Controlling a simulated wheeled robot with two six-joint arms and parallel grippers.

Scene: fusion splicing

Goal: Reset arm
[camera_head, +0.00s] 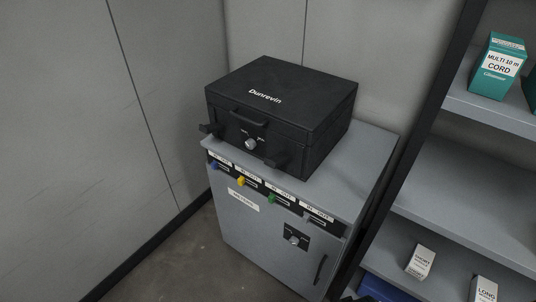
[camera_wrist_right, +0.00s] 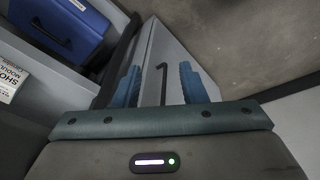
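My right gripper (camera_wrist_right: 158,72) shows only in the right wrist view. Its two blue fingers stand apart with nothing held between them. Beyond the fingers is the grey cabinet with its black handle (camera_wrist_right: 164,80); I cannot tell how far away it is. My left gripper is in neither view, and neither arm shows in the head view. In the head view a closed black case (camera_head: 283,107) marked Dunrevin sits on the grey cabinet (camera_head: 252,229). The case has a knob (camera_head: 250,143) on its front. The cabinet door is shut.
The cabinet front has a row of coloured levers, such as a yellow one (camera_head: 240,181), and a knob (camera_head: 294,239). A shelf unit (camera_head: 460,190) at the right holds a teal cord box (camera_head: 497,66) and white boxes (camera_head: 420,262). A blue case (camera_wrist_right: 66,32) is on a low shelf.

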